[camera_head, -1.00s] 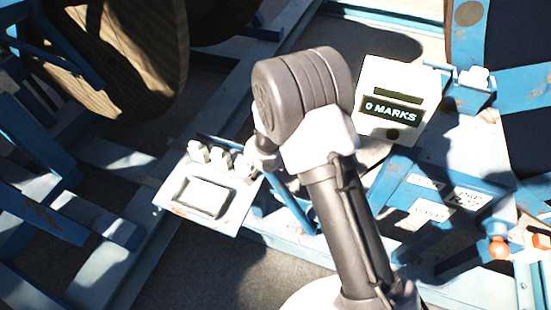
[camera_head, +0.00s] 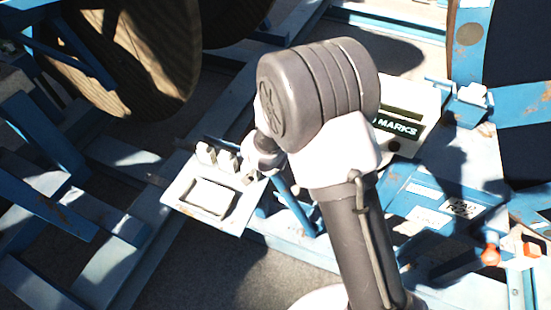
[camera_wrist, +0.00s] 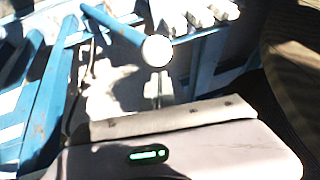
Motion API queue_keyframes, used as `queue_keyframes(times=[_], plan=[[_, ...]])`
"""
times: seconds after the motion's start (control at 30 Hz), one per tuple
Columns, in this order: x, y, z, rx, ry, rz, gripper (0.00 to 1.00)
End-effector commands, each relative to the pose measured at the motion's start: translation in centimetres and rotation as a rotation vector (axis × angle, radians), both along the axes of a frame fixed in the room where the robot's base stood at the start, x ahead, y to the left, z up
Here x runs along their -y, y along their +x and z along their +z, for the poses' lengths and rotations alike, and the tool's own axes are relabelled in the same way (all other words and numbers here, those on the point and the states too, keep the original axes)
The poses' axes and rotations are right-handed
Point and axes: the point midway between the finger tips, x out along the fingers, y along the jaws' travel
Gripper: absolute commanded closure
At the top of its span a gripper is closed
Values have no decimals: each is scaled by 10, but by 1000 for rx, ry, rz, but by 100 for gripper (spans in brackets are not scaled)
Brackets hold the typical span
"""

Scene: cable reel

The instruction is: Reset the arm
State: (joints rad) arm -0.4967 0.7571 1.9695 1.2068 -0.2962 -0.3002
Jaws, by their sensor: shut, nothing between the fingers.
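My arm stands in the middle of the head view, its dark rounded elbow hiding part of the scene. My gripper (camera_wrist: 158,88) shows in the wrist view as two small grey fingertips held together, with nothing between them. Its pale housing with a green light fills the bottom of that view.
A cream counter box (camera_head: 408,108) reading "MARKS" is partly hidden behind my arm. A pale panel (camera_head: 180,193) with a shallow tray and several white blocks stands left of the arm. A wooden reel (camera_head: 150,60), blue frame beams (camera_head: 125,238) and an orange-knobbed part (camera_head: 490,256) surround it.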

Motion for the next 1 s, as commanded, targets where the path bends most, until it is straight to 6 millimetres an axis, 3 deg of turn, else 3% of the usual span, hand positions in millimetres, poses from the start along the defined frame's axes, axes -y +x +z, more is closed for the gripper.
queue_keyframes(times=[0.13, 0.63, 0.77, 0.87, 0.97, 1.0], plan=[[-6, -5, 11, 0, 0, 0, 100], [-6, -4, 11, 2, 5, -2, 100], [-1, -1, 19, 25, 107, 17, 100], [18, -22, 33, 40, 227, 60, 100], [52, -70, 37, 36, 288, 98, 100], [67, -96, 32, 30, 294, 105, 100]])
